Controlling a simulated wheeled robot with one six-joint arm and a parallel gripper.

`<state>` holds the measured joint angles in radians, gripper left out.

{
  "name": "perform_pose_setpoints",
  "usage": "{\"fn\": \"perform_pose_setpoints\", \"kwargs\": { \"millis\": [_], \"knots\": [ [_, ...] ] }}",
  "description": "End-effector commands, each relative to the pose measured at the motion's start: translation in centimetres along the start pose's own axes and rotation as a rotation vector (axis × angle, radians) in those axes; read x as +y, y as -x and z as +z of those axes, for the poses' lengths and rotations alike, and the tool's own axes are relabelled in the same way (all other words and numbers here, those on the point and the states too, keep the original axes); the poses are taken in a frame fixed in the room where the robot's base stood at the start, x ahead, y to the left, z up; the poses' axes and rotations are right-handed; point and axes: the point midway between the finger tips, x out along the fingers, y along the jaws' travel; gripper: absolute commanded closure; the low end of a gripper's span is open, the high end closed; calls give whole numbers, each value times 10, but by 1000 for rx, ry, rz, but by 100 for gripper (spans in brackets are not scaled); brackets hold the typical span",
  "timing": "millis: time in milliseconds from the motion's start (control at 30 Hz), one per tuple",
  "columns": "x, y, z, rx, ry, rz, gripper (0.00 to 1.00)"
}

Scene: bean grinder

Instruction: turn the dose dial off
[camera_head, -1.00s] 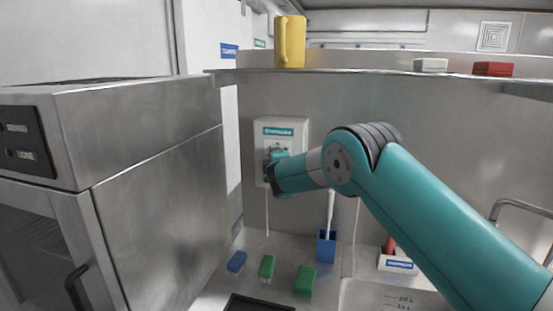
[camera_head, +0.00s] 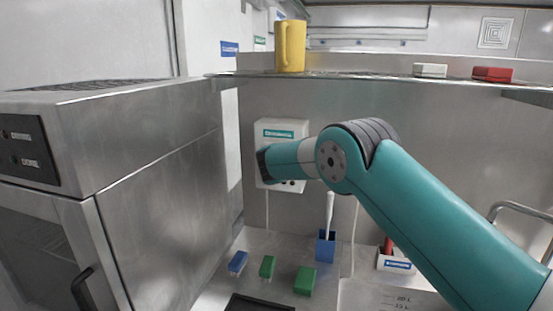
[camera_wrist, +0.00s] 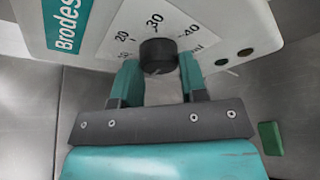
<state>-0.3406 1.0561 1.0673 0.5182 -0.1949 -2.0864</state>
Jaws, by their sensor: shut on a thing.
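The dose dial (camera_wrist: 158,55) is a dark round knob on the white wall unit, with a printed scale showing 20, 30 and 40 around it in the wrist view. My gripper (camera_wrist: 160,75) has a teal finger on each side of the knob and is shut on it. The white unit (camera_head: 293,183) with a teal label is fixed to the steel back wall in the head view. There my wrist and arm hide the dial and fingertips.
A steel appliance (camera_head: 160,190) stands close on the left. A shelf above holds a yellow mug (camera_head: 290,46). Below are a blue holder (camera_head: 326,245), green blocks (camera_head: 305,281) and a blue block (camera_head: 238,263). A white box (camera_head: 396,262) stands at right.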

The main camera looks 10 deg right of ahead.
Motion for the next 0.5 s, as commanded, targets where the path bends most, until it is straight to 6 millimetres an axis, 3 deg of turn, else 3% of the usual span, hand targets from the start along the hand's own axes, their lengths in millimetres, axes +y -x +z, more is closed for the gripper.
{"fn": "perform_pose_setpoints", "kwargs": {
  "millis": [500],
  "knots": [
    [0, 0, -1, 1, 79, -32, 84]
  ]
}}
